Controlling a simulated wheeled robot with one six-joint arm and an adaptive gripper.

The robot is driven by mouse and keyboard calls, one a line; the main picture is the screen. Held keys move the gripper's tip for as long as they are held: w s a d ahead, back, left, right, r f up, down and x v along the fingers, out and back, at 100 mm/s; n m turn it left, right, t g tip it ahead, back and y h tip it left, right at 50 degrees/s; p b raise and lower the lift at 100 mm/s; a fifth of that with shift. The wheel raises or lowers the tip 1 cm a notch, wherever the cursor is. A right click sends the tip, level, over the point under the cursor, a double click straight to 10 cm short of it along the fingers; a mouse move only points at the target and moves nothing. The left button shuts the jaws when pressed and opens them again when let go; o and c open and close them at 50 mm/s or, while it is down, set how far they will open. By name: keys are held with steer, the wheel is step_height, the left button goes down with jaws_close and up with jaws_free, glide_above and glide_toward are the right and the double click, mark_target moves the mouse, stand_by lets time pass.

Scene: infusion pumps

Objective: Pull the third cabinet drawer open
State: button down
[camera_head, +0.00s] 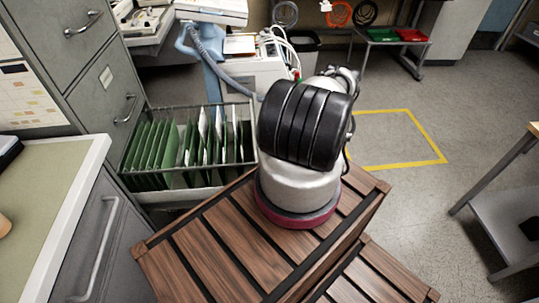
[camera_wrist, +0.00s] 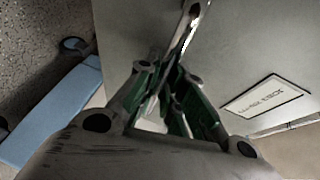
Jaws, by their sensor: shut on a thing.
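The grey filing cabinet (camera_head: 85,80) stands at the left in the head view. Below two shut drawers, a drawer (camera_head: 190,191) stands pulled out, with green hanging folders (camera_head: 150,150) and white sheets inside. Its right end is hidden behind my arm. My gripper is hidden behind the arm in the head view. In the wrist view, my gripper (camera_wrist: 178,68) is closed around a metal bar handle (camera_wrist: 188,30) beside a grey panel (camera_wrist: 240,50) with a white label card (camera_wrist: 263,96).
A counter (camera_head: 50,195) with a grey handled front is close at the left. Medical equipment with a hose (camera_head: 215,70) stands behind the open drawer. A metal table (camera_head: 510,200) is at the right. Floor with a yellow marking (camera_head: 425,130) is clear right of my arm.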

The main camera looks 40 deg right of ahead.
steer(key=c, duration=1.5)
jaws_free()
steer(key=v, duration=1.2)
